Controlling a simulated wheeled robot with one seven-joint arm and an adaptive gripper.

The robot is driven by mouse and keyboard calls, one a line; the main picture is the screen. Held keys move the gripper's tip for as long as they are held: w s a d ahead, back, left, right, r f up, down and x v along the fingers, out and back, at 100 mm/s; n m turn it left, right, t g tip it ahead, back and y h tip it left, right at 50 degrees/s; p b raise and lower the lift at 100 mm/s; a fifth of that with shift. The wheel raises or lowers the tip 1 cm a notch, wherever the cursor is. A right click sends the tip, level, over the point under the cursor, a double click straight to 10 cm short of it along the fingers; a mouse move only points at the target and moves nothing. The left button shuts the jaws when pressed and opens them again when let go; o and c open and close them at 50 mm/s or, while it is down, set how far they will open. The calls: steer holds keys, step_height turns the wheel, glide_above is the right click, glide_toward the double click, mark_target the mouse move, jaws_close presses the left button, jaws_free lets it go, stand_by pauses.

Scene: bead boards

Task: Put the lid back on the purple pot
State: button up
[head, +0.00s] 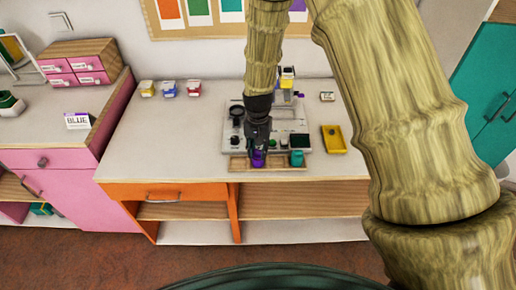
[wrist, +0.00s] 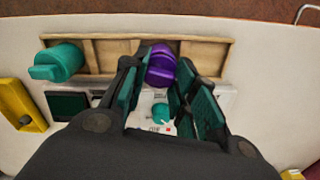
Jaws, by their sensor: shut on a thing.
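The purple pot (head: 258,161) stands in the wooden tray (head: 238,163) at the front of the worktop. In the wrist view the purple pot (wrist: 158,50) shows at the tray's edge, with the purple lid (wrist: 161,72) nearer to me, between my fingers. My gripper (head: 258,151) points down over the pot and is shut on the lid; its fingertips (wrist: 160,85) flank it in the wrist view. The lid appears at or very close to the pot's top; I cannot tell whether it is seated. The fingers hide part of the join.
A teal pot (head: 297,158) stands in the tray on the right. Behind the tray is a pale board (head: 235,143) with knobs and dark pads. Several small tubs stand at the back left; the worktop's left part is clear.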

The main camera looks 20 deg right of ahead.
stand_by(0.4)
steer(key=o, duration=1.3)
steer(key=shift+r, duration=0.15)
steer(key=shift+r+p, duration=2.6)
steer(key=shift+r, duration=0.8)
jaws_close()
